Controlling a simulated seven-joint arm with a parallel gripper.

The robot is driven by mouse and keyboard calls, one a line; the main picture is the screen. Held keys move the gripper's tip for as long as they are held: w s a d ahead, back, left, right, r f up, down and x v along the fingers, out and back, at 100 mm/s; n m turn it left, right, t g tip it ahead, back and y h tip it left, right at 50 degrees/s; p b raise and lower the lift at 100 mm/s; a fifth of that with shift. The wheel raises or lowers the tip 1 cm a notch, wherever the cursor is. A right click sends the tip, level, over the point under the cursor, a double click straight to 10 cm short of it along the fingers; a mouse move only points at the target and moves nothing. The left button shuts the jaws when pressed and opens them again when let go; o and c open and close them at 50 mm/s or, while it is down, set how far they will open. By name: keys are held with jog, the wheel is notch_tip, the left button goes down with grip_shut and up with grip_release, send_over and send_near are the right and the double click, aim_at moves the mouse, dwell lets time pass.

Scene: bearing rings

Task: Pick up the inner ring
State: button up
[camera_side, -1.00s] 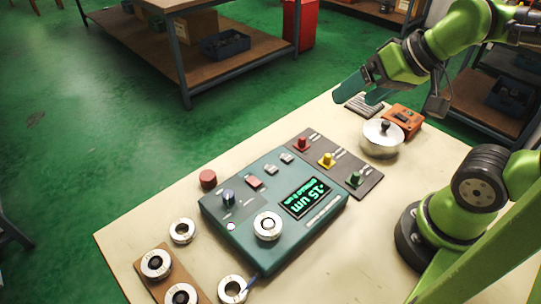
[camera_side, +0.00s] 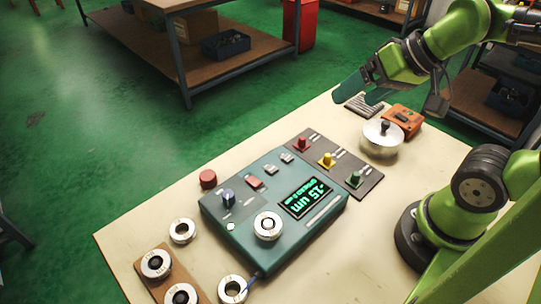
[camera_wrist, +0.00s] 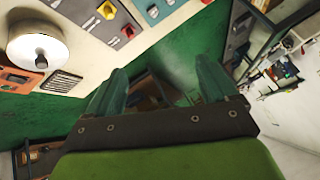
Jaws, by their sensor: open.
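Several pale metal rings lie at the front left in the side view. One ring (camera_side: 268,226) sits on the teal gauge box (camera_side: 225,222). A second ring (camera_side: 182,231) lies on the table left of the box, and a third ring (camera_side: 232,289) lies near the front edge. Others, such as this ring (camera_side: 156,264), sit on a brown board (camera_side: 163,284). I cannot tell which one is the inner ring. My gripper (camera_side: 358,98) is open and empty, high at the back right, far from the rings. Its two teal fingers stand apart in the wrist view (camera_wrist: 160,85).
A domed metal lid or pot (camera_side: 382,140), an orange box (camera_side: 404,120) and a grey panel with red, yellow and green knobs (camera_side: 340,172) stand right of the gauge box.

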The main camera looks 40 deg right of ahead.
dwell(0.7)
jog(key=n+g+h, duration=0.2)
jog(key=n+g, duration=0.5)
jog(key=n, duration=0.3)
send_over(268, 223)
notch_tip(268, 223, down, 3)
jog(key=f, duration=1)
jog(key=shift+s+d+f, duration=0.2)
jog(key=shift+w+a+f, duration=0.1)
jog(key=shift+f, duration=1.45)
jog(key=shift+w+a+f, duration=0.1)
jog(key=shift+f, duration=1.4)
